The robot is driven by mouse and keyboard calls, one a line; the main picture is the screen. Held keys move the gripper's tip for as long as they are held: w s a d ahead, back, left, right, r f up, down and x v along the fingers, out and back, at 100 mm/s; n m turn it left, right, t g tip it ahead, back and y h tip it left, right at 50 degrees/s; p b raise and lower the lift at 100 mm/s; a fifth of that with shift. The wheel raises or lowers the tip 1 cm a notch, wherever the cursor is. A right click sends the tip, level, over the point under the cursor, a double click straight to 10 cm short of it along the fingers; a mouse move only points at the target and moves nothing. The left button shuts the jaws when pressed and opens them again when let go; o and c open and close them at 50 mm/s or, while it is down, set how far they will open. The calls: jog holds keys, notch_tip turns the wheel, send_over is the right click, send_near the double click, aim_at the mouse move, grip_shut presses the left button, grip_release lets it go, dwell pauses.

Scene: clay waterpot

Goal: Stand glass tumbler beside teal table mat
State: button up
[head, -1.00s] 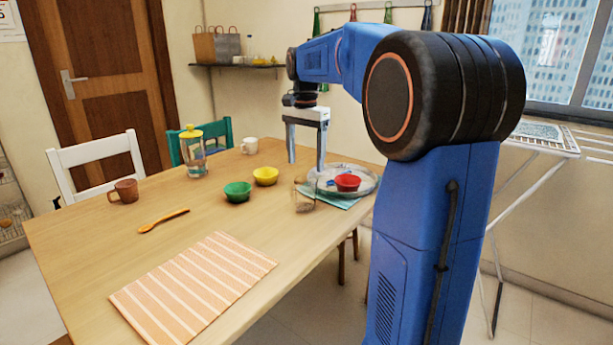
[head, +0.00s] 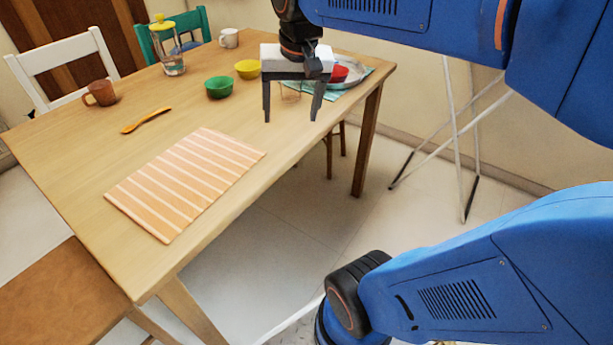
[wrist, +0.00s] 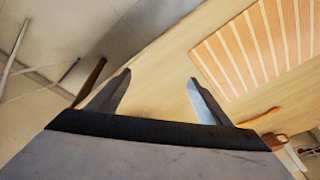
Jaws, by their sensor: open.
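My gripper (head: 290,119) is open and empty, pointing down near the table's front edge. In the wrist view the open fingers (wrist: 159,77) have bare tabletop beyond them; neither tumbler nor teal mat shows there.
Green (head: 219,87) and yellow (head: 247,69) bowls stand left of the gripper. A striped orange mat (head: 187,180) lies at the front, with a wooden spoon (head: 146,121) behind it.

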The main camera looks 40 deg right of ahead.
jog(key=s+a+f+n+t, duration=0.1)
jog(key=s+a+f+n, duration=0.2)
jog(key=s+f, duration=0.7)
jog(key=shift+s+a+n+t, duration=0.4)
jog(key=shift+s+n, duration=0.15)
jog(key=shift+n, duration=0.65)
jog(key=shift+r, duration=0.1)
